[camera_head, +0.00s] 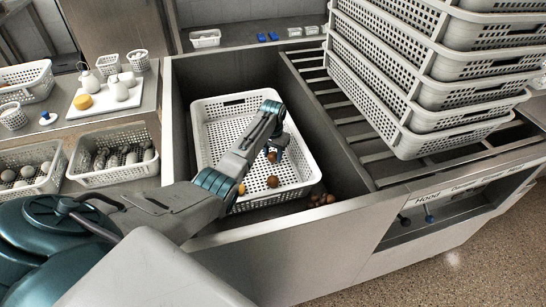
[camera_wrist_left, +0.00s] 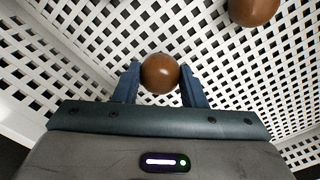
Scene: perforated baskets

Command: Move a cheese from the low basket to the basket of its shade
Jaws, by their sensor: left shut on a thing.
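The low basket (camera_head: 207,150) is white and perforated and stands in the sunken steel basin. My left gripper (camera_head: 277,146) reaches down into it and is shut on a round brown cheese (camera_wrist_left: 160,74), which sits between the blue fingers in the left wrist view. Whether this cheese still touches the basket floor is unclear. Another brown cheese (camera_head: 272,181) lies in the basket near its front right; one also shows at the top of the wrist view (camera_wrist_left: 253,10). A yellow piece (camera_head: 242,188) shows beside my arm. My right gripper is not in view.
Two white baskets stand at the left, one with pale grey rounds (camera_head: 28,170), one with darker rounds (camera_head: 112,158). Several brown rounds (camera_head: 322,200) lie in the basin outside the low basket. A tall basket stack (camera_head: 420,70) stands right. A white board (camera_head: 103,100) holds jars.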

